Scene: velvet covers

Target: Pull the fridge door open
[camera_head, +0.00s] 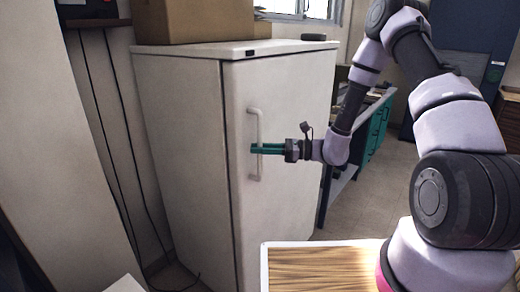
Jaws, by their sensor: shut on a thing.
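The white fridge (185,150) stands left of centre, with its side facing left and its door (295,110) facing right. The door looks closed against the body. A white vertical bar handle (255,122) is near the door's left edge. My gripper (256,149) has teal fingers and reaches in from the right at the handle's middle. It is shut on the handle. The fingers cover a short part of the bar.
A cardboard box (195,20) sits on the fridge. Dark cables hang at its left. A wood-grain surface with a white rim (264,270) is at the bottom front. A teal cabinet (372,135) stands behind my arm at the right. Some floor (395,185) shows beyond.

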